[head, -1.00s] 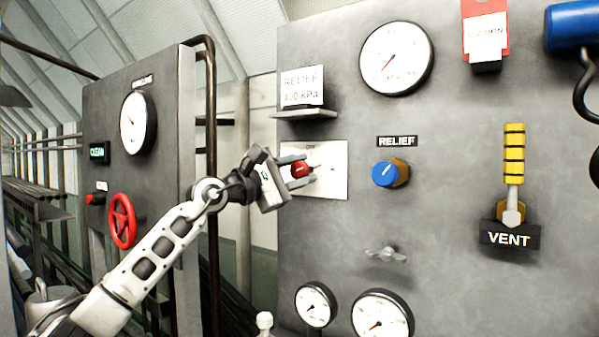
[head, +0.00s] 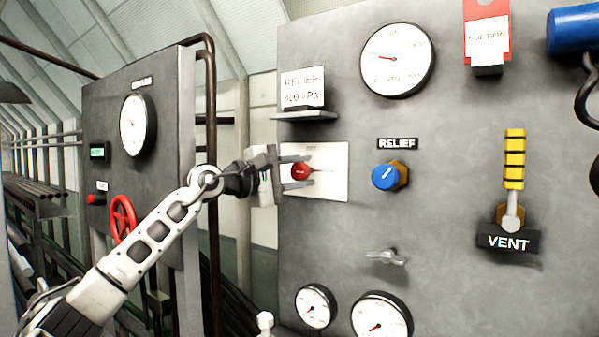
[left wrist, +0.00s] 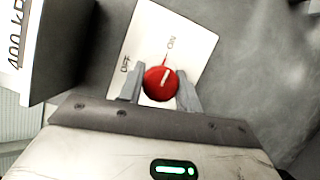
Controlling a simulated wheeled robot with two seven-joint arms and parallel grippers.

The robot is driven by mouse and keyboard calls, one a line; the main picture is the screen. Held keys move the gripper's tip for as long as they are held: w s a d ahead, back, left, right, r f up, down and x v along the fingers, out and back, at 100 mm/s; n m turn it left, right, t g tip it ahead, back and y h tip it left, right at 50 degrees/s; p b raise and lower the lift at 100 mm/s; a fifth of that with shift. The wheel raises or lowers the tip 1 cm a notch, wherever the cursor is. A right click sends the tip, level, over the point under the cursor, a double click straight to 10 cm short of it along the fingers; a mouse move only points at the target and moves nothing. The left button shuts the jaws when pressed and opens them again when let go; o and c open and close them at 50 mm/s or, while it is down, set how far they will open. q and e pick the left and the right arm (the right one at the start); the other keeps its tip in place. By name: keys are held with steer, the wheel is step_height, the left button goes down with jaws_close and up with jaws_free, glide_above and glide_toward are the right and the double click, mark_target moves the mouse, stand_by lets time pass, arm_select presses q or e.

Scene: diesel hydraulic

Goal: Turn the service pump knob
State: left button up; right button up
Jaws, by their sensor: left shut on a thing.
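The red service pump knob (head: 299,170) sits on a white plate (head: 335,172) at the left edge of the near grey panel. My left gripper (head: 311,170) is shut on it, one finger above and one below in the head view. In the left wrist view the round red knob (left wrist: 160,84) is between the two grey fingers. Its white mark points towards the ON label, and the OFF label is to the left of that on the plate (left wrist: 190,45). My right gripper is not in view.
A shelf (head: 304,115) with a RELIEF card juts out just above my left gripper. The blue RELIEF knob (head: 386,176) is to the right. A large gauge (head: 397,60) is above it, and a yellow-handled VENT lever (head: 514,160) is farther right.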

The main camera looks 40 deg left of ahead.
arm_select(q)
steer(key=o, duration=1)
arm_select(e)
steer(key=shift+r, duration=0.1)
arm_select(q)
steer(key=b+v, duration=1.4)
steer(key=v, duration=0.2)
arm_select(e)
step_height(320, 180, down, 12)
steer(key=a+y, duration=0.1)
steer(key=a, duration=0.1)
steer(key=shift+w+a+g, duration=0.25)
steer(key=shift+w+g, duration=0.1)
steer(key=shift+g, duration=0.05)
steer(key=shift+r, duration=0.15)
